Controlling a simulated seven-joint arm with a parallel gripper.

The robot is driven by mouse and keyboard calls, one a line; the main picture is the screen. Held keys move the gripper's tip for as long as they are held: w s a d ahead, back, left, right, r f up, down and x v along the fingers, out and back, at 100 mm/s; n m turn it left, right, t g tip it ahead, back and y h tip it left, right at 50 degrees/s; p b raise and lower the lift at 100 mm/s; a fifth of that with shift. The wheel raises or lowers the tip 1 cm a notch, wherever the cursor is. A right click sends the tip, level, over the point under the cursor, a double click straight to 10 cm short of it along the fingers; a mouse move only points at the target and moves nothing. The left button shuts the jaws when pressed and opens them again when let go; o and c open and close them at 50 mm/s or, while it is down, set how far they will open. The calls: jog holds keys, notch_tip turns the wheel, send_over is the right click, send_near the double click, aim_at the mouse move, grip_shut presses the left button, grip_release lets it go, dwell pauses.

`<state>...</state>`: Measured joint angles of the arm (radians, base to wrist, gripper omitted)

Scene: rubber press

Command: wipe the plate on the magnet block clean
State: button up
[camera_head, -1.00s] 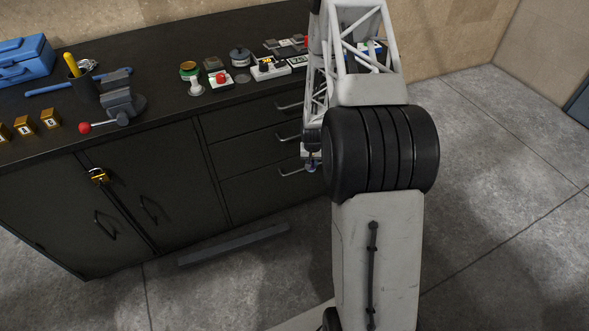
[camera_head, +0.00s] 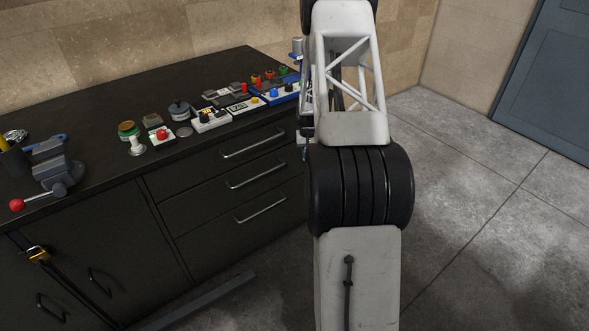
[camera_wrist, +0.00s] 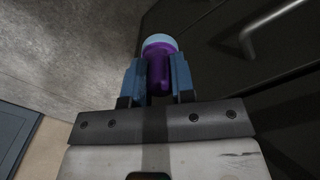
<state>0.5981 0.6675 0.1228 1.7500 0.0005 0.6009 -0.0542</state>
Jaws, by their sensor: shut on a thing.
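In the wrist view, my gripper (camera_wrist: 157,68) has its blue fingers closed on a purple rounded thing (camera_wrist: 161,72) with a pale blue end. It is held near the dark cabinet front, with the floor beyond. In the head view, my gripper is mostly hidden by my arm, right of the drawers. I cannot tell for certain which item is the magnet block or its plate. A small dark block (camera_head: 153,120) and a flat grey disc (camera_head: 184,132) lie on the bench among other items.
The black bench (camera_head: 95,90) holds a red-button box (camera_head: 162,137), a green-and-orange tin (camera_head: 128,131), a dark jar (camera_head: 180,110), a display box (camera_head: 211,120), coloured knobs on a blue base (camera_head: 273,95) and a vise (camera_head: 55,175). Drawer handles (camera_head: 256,143) stick out. The back left of the bench is clear.

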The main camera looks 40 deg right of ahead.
jog(key=w+d+r, duration=0.2)
jog(key=d+r, duration=0.1)
jog(key=r, duration=0.6)
jog(key=w+d+r, duration=0.2)
jog(key=r, duration=0.7)
jog(key=w+d+r, duration=0.3)
jog(key=r, duration=0.6)
notch_tip(320, 180, up, 4)
jog(key=w+a, duration=0.3)
jog(key=w+a+n, duration=0.1)
jog(key=w+a, duration=0.4)
jog(key=a, duration=0.4)
jog(key=w+a+r+n, duration=0.1)
jog(key=w+a, duration=0.4)
jog(key=a, duration=0.4)
jog(key=w+a+n, duration=0.1)
jog(key=w+a, duration=0.4)
jog(key=a, duration=0.4)
jog(key=w+a+r+n, duration=0.1)
jog(key=w+a, duration=0.1)
jog(key=a, duration=1.4)
jog(key=w+a+r+n, duration=0.1)
jog(key=w+a+n, duration=0.1)
jog(key=a, duration=1.4)
jog(key=shift+r, duration=0.4)
jog(key=shift+f, duration=0.1)
